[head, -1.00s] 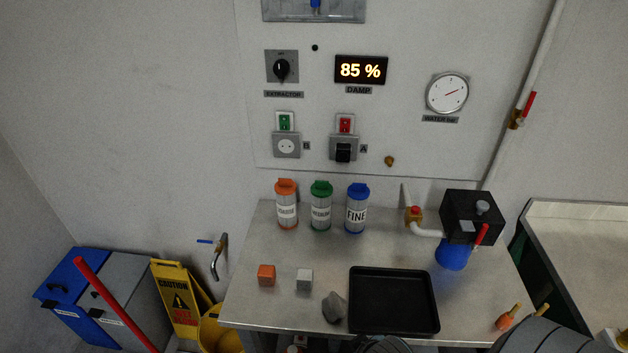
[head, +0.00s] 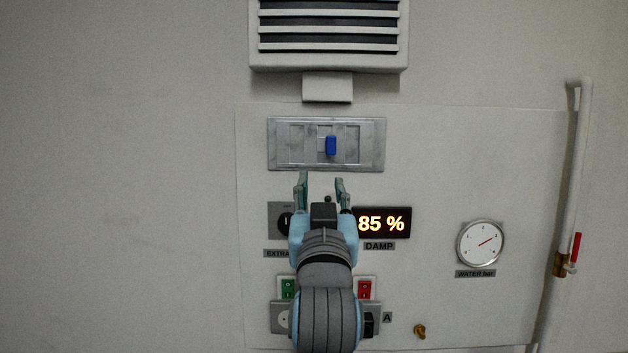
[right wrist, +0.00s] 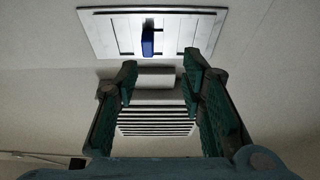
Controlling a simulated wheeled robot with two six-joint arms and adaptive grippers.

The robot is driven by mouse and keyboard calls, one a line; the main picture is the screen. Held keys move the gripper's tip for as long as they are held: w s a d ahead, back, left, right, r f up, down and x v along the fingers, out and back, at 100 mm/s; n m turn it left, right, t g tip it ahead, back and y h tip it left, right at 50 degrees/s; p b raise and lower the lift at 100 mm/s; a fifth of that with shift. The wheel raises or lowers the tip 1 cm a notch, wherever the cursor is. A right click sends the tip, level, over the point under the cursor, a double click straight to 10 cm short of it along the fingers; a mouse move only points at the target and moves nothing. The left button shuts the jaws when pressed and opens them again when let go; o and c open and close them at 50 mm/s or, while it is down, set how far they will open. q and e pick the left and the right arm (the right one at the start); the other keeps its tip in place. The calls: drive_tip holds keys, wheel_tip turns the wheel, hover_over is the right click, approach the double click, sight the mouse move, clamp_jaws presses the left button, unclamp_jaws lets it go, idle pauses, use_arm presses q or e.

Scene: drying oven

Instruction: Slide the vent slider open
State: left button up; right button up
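The vent slider is a grey metal plate (head: 277,143) on the wall panel with a small blue knob (head: 331,145) a little right of its middle. The plate (right wrist: 96,36) and the blue knob (right wrist: 148,38) also show in the right wrist view, ahead of the fingers. My right gripper (head: 322,188) is open and empty just below the plate, its two fingers pointing up toward it, apart from the knob. It also shows open in the right wrist view (right wrist: 160,85). My left gripper is not in view.
A white louvred vent (head: 330,62) is above the plate. A damp display (head: 384,223) reading 85 %, a partly hidden extractor knob (head: 285,222) and a water gauge (head: 481,244) are on the panel. A pipe with a red valve handle (head: 577,246) runs at the right.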

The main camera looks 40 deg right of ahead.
drive_tip(key=p, duration=0.2)
approach(331, 148)
drive_tip(key=w+d+r, duration=0.1)
drive_tip(key=d+r, duration=0.1)
drive_tip(key=w+d, duration=0.1)
drive_tip(key=w, duration=0.1)
drive_tip(key=w+d, duration=0.1)
drive_tip(key=w, duration=0.1)
drive_tip(key=w+d+r, duration=0.1)
drive_tip(key=w, duration=0.1)
drive_tip(key=shift+w+d+r+p, duration=0.1)
drive_tip(key=shift+w+d+p, duration=0.05)
drive_tip(key=shift+p, duration=0.25)
drive_tip(key=shift+w, duration=0.1)
drive_tip(key=shift+s+r, duration=0.2)
drive_tip(key=shift+s, duration=0.15)
drive_tip(key=shift+c, duration=0.4)
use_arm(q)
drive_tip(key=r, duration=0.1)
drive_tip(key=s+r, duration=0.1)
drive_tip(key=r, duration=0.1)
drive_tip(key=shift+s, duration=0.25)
use_arm(e)
drive_tip(key=shift+w+f, duration=0.1)
drive_tip(key=shift+w, duration=0.05)
clamp_jaws()
